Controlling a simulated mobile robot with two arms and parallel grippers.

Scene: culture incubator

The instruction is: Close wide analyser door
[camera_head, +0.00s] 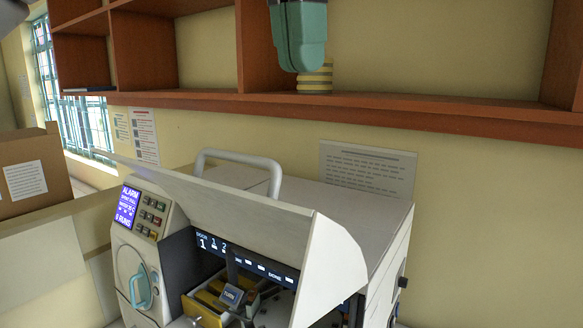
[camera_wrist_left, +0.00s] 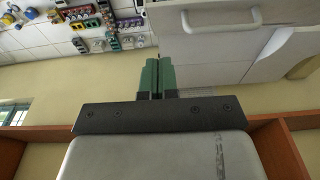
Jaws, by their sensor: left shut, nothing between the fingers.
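The analyser (camera_head: 370,205) stands against the wall, with its wide pale door (camera_head: 240,215) raised and tilted over the open front. A light grey arched handle (camera_head: 245,160) rises behind the door's upper edge. My left gripper (camera_head: 300,66), with green fingers, points down from the top of the head view. It appears above the handle and to its right, apart from it. Its fingers (camera_wrist_left: 157,78) are shut and empty in the left wrist view. That view also shows a pale panel (camera_wrist_left: 210,45) beyond the fingertips. My right gripper is out of view.
A brown wall shelf (camera_head: 420,112) runs behind and above the analyser, close to my left gripper. A yellow striped stack (camera_head: 317,80) stands on it. A cardboard box (camera_head: 30,170) is at the left. Inside the analyser are yellow racks (camera_head: 205,300) and a TURN knob (camera_head: 232,296).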

